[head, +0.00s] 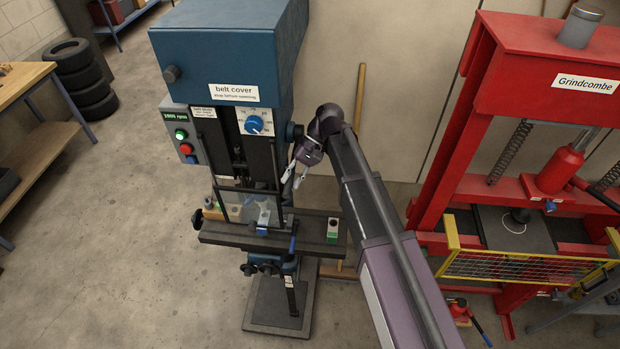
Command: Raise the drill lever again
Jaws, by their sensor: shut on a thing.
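The blue drill press (222,60) stands in the middle of the head view, with a belt cover label on its head. The hub of the drill lever (292,131) is on the right side of the head. My gripper (296,174) is beside the hub, a little lower and to the right. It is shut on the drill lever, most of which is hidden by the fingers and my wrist. A clear guard (232,205) hangs in front of the spindle. The drill table (262,237) is below, with a small clamped piece on it.
A control box (184,134) with a lit green display is on the drill's left. A red press (545,60) with a yellow mesh guard (520,266) stands close on the right. Tyres (85,80) and a workbench (28,80) are at the left. The left floor is open.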

